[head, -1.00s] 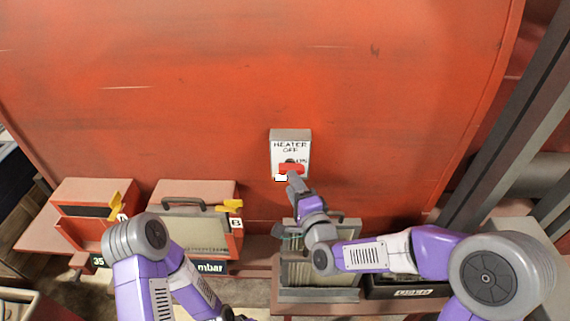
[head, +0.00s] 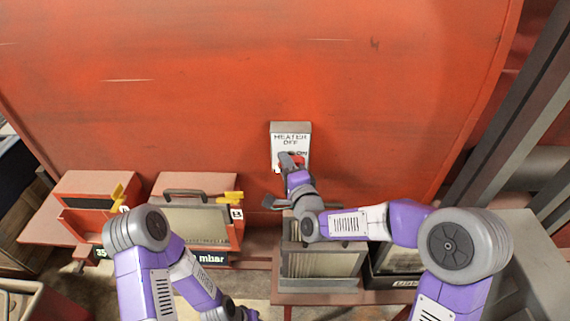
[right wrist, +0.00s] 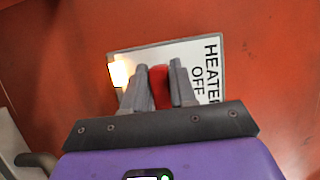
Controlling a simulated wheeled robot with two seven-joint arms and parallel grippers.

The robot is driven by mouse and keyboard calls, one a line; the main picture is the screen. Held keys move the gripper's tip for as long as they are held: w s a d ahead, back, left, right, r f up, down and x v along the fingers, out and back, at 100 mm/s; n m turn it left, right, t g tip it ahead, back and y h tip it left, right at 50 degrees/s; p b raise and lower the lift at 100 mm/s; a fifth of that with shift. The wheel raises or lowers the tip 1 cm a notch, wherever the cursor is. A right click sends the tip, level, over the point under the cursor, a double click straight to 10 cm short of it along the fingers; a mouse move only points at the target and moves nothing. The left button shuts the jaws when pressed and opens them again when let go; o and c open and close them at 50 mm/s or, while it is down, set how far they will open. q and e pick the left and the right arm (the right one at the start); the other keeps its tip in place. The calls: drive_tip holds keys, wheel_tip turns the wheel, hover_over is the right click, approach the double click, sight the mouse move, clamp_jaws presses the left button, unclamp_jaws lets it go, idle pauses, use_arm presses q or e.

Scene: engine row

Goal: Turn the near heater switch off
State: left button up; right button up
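The heater switch is a pale box (head: 291,127) on the red wall, lettered HEATER OFF, with "ON" lower down. Its red lever (head: 291,158) is mostly covered by my right gripper (head: 290,165). In the right wrist view the red lever (right wrist: 160,86) lies between the two grey fingers of my right gripper (right wrist: 160,72), which close on it from both sides. A lamp (right wrist: 118,72) glows at the plate's edge. My left gripper (head: 242,312) is low in the head view, partly hidden by its arm; its fingers are unclear.
Two red-framed units (head: 95,192) with yellow levers (head: 230,196) stand at left below the wall. A handled grey box (head: 318,262) is under my right arm, with a dark box (head: 395,262) beside it. Grey beams (head: 510,120) slant at right. The wall around the switch is clear.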

clamp_jaws()
